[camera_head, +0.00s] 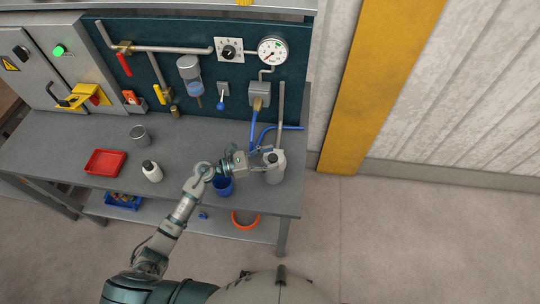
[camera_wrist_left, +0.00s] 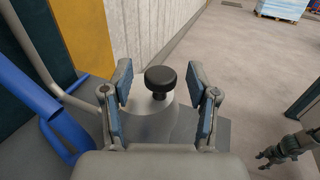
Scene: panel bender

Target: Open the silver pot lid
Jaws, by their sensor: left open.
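The silver pot (camera_head: 275,174) stands upright near the right end of the grey workbench. In the left wrist view, its grey lid area (camera_wrist_left: 153,118) carries a round black knob (camera_wrist_left: 160,77). My left gripper (camera_head: 265,152) reaches the pot's top from the left. In the left wrist view, my left gripper (camera_wrist_left: 160,100) is open, with one finger on each side of the knob. Clear gaps show between the fingers and the knob. The pot's lower body is hidden in that view. A gripper at lower right there, apparently my right one (camera_wrist_left: 285,150), is too small to read.
A blue cup (camera_head: 223,187) stands just left of the pot. Blue hoses (camera_head: 255,132) hang behind it from the dark panel (camera_head: 240,85). A white bottle (camera_head: 152,172), red tray (camera_head: 105,163) and grey cup (camera_head: 140,134) are farther left. Floor is open right of the bench.

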